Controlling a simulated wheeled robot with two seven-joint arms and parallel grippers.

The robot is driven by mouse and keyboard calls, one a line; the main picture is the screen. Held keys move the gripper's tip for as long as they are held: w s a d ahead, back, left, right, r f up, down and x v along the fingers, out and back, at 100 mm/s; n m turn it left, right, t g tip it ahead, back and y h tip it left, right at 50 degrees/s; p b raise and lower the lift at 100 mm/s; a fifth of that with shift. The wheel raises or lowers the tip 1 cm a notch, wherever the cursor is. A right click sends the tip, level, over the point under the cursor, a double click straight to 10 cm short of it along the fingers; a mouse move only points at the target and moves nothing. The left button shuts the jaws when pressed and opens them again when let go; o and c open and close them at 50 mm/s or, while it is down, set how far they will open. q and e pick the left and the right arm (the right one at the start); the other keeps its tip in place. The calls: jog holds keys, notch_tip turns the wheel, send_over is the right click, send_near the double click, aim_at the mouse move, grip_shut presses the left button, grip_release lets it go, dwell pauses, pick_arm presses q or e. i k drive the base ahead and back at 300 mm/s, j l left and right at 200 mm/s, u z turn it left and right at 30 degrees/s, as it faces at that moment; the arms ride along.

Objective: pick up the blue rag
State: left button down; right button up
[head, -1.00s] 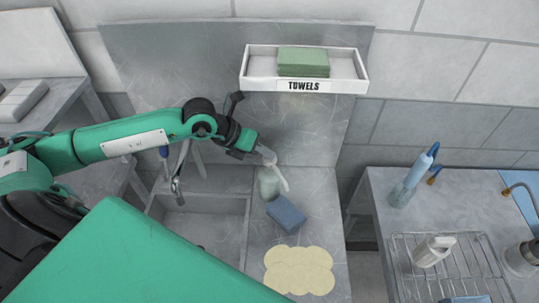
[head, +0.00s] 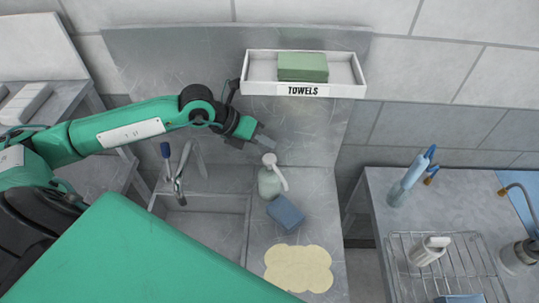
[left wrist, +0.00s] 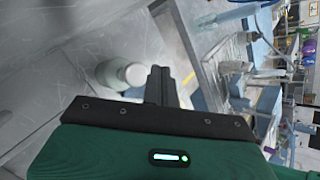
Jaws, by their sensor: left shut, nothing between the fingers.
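A blue folded block of cloth (head: 285,212), which looks like the blue rag, lies on the grey counter right of the sink. A pale green pump bottle (head: 269,183) stands just behind it and also shows in the left wrist view (left wrist: 112,73). My left gripper (head: 268,141) is shut and empty, above and behind the bottle's white pump. Its closed fingers (left wrist: 161,85) show beside the bottle in the left wrist view, where I cannot make out the rag. My right gripper is not in view.
A white tray (head: 257,87) marked TOWELS holds green folded cloth (head: 302,67). A cream scalloped mat (head: 297,268) lies in front of the rag. The sink faucet (head: 180,175) rises at left. A wire rack (head: 400,262) and spray bottle (head: 409,180) are on the right table.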

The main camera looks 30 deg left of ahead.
aim_at(281, 211)
jog(key=k, duration=2)
